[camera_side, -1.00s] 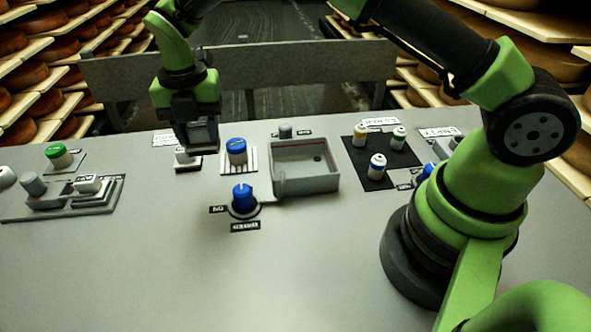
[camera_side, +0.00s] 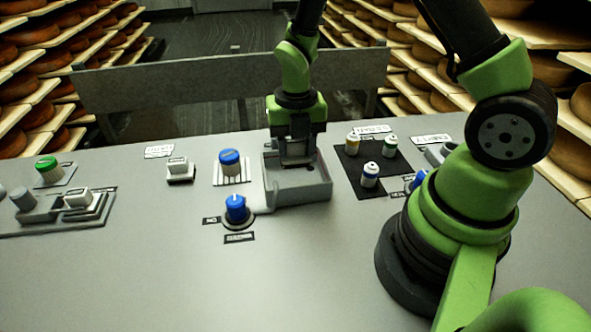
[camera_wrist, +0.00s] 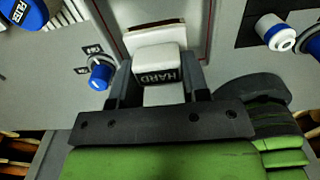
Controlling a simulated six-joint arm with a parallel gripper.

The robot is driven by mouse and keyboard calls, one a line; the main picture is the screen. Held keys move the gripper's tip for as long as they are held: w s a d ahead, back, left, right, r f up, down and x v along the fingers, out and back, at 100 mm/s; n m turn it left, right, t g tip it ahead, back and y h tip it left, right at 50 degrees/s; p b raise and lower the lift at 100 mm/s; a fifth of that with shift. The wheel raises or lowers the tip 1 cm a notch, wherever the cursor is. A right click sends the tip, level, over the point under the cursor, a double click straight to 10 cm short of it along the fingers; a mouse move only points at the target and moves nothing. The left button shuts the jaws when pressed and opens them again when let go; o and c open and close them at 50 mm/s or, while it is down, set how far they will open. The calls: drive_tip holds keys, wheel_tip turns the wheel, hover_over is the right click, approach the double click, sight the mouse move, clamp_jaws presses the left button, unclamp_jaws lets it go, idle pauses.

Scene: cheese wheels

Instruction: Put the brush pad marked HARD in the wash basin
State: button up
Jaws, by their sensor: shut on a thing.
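The brush pad marked HARD (camera_wrist: 157,66) is a white block with a dark lettered face, seen between my fingers in the wrist view. My gripper (camera_side: 297,158) is shut on it over the wash basin. The basin (camera_side: 305,192) is a grey square tub at the middle of the bench, and its wall also shows in the wrist view (camera_wrist: 112,30). In the side view my gripper hides much of the basin's inside, and I cannot tell whether the pad touches its floor.
A second pale block (camera_side: 178,168) sits on a stand at left. Blue knobs (camera_side: 230,160) and (camera_side: 236,208) stand left of the basin. A black mat (camera_side: 350,180) with small bottles lies at right. The front of the bench is clear.

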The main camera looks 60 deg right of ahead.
sight(296, 156)
drive_tip(key=shift+f, duration=2.7)
drive_tip(key=shift+f, duration=0.15)
drive_tip(key=o, duration=0.9)
